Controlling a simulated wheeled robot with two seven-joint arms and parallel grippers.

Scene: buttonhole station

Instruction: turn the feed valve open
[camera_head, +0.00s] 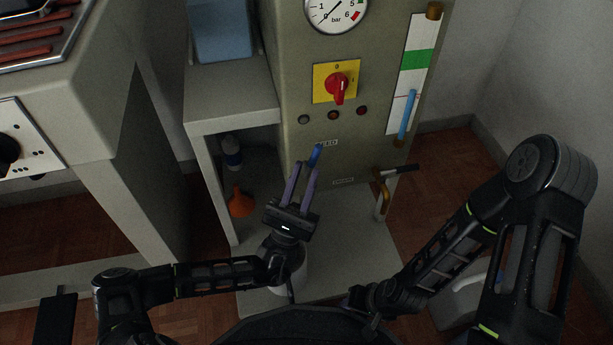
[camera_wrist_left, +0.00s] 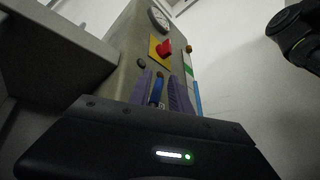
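The feed valve's blue lever (camera_head: 316,154) stands out from the front of the grey-green machine, beside a partly covered label. My left gripper (camera_head: 304,168) has purple fingers that point up at the lever. The fingers stand apart, and the lever shows between and beyond their tips. In the left wrist view the blue lever (camera_wrist_left: 157,91) appears between the two fingers (camera_wrist_left: 160,82), with a narrow gap seen on its right side. I cannot tell whether either finger touches it. The valve body is hidden. My right arm is folded at the right; its fingers do not show.
Above the lever are a red rotary switch (camera_head: 338,87) on a yellow plate and a pressure gauge (camera_head: 336,12). A level tube (camera_head: 408,115) runs at the right. A brass tap (camera_head: 384,187) with a dark handle sticks out lower right. An orange funnel (camera_head: 240,203) stands at left.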

